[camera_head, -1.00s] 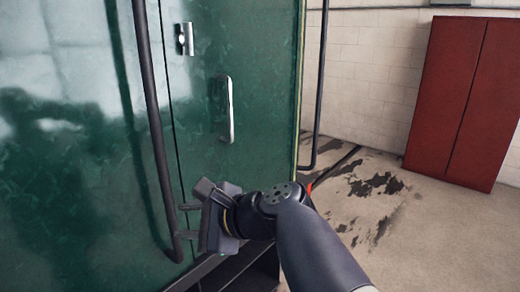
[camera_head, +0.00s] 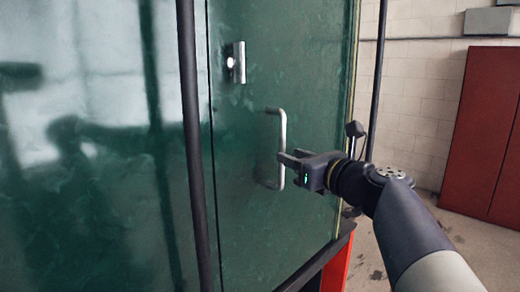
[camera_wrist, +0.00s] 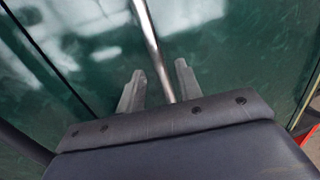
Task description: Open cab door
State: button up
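The cab door (camera_head: 310,60) is a dark green glossy panel that looks closed; its left seam shows beside a black rail. A silver vertical bar handle (camera_head: 282,125) is on the door. My gripper (camera_head: 287,163) is at the lower half of the handle, coming from the right. In the wrist view, my gripper (camera_wrist: 160,68) is open, with one finger on each side of the handle bar (camera_wrist: 149,30) and gaps between. A small silver latch (camera_head: 237,62) sits higher on the door near the seam.
A black vertical rail (camera_head: 193,130) stands left of the door seam, and another (camera_head: 378,80) stands past the door's right edge. A red post (camera_head: 336,268) is below the door's right corner. A red cabinet (camera_head: 485,130) stands by the white brick wall at right.

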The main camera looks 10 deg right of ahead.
jog(key=shift+p+x, duration=0.3)
jog(key=shift+x, duration=2.05)
grip_shut()
